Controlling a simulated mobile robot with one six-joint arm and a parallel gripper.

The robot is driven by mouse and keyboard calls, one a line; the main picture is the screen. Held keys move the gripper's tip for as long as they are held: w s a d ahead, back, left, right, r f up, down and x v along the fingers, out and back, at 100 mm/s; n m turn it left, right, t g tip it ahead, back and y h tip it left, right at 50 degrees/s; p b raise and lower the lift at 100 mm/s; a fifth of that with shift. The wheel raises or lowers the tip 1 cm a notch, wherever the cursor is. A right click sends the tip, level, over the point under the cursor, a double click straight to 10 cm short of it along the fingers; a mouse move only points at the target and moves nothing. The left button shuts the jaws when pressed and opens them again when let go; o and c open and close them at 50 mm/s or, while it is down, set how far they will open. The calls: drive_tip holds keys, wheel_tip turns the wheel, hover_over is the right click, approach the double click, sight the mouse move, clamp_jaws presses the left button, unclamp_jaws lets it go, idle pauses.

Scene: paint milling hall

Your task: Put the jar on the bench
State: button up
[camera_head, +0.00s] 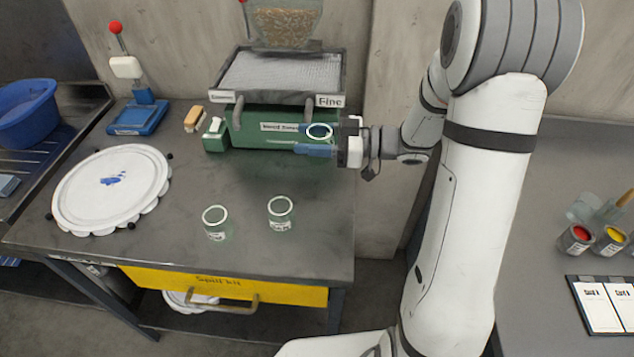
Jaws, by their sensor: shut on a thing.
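My gripper (314,140) reaches in from the right, with blue fingers shut on a clear glass jar with a white rim (319,131). The held jar is in front of the green box of the machine; its lower part is hidden by the near finger. I cannot tell how high it is above the surface. Two similar jars stand upright on the dark grey bench (160,250): the left jar (217,223) and the right jar (281,213), both near the front edge.
The green machine (265,128) with a tray labelled "Fine" stands at the back. A white round plate (75,190) and blue stand (138,118) are at the left. A yellow drawer (230,287) is below. Another table at right holds paint pots (576,239) and a card board (600,305).

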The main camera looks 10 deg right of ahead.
wheel_tip(320, 180, down, 13)
drive_tip(key=shift+f, duration=0.1)
idle(0.3)
drive_tip(key=shift+f, duration=0.2)
drive_tip(key=o, duration=1)
drive_tip(key=shift+o, duration=0.2)
drive_tip(key=shift+r, duration=0.1)
